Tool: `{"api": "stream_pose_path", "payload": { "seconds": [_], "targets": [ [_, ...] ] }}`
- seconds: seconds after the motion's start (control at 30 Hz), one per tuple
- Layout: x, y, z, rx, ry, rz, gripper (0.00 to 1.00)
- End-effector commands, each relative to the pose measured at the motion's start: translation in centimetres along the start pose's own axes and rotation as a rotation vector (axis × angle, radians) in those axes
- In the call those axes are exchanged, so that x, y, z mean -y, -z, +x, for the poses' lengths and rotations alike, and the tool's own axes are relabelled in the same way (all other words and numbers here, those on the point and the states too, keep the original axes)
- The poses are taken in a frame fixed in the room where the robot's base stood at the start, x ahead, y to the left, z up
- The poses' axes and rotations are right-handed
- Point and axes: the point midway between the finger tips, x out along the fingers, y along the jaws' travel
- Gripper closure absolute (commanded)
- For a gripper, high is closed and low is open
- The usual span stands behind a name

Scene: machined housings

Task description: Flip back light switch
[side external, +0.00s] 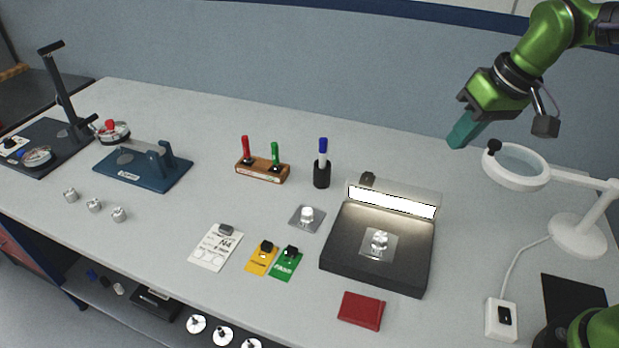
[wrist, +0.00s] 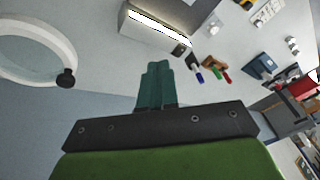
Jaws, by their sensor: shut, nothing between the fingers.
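A dark inspection box (side external: 375,262) stands right of the table's middle. Its back light (side external: 392,201) is a bright white strip, lit, and it also shows in the wrist view (wrist: 160,28). A small dark piece (side external: 367,179) sits behind the box's back left corner; it looks like the switch, but its lever position is too small to tell. It also shows in the wrist view (wrist: 179,49). My gripper (side external: 458,141) has teal fingers, shut and empty, raised behind and right of the box. In the wrist view the fingertips (wrist: 158,64) point toward the box's back.
A magnifier lamp (side external: 515,168) stands close right of my gripper, with a black knob on its ring. A white switch box (side external: 502,319) lies at front right. A pen holder (side external: 321,176) with a blue marker stands left of the light.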

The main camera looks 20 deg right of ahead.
Motion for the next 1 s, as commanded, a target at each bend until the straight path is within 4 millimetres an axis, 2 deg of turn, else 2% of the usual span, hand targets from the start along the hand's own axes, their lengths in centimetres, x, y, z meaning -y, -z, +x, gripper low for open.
{"api": "stream_pose_path", "payload": {
  "seconds": [0.03, 0.2, 0.53, 0.67, 0.77, 1.0],
  "targets": [
    [0.6, 1.4, 0.8, 0.034, -0.009, -0.049, 1.0],
    [2.4, 5.3, 3.1, 0.131, -0.038, -0.224, 1.0],
    [5.5, 11.4, 8.0, 0.304, -0.067, -0.584, 1.0],
    [6.2, 12.9, 8.1, 0.335, -0.065, -0.695, 1.0],
    [6.4, 13.7, 6.6, 0.335, -0.059, -0.764, 1.0],
    [6.4, 13.2, 6.1, 0.364, -0.036, -0.83, 1.0]
  ]
}}
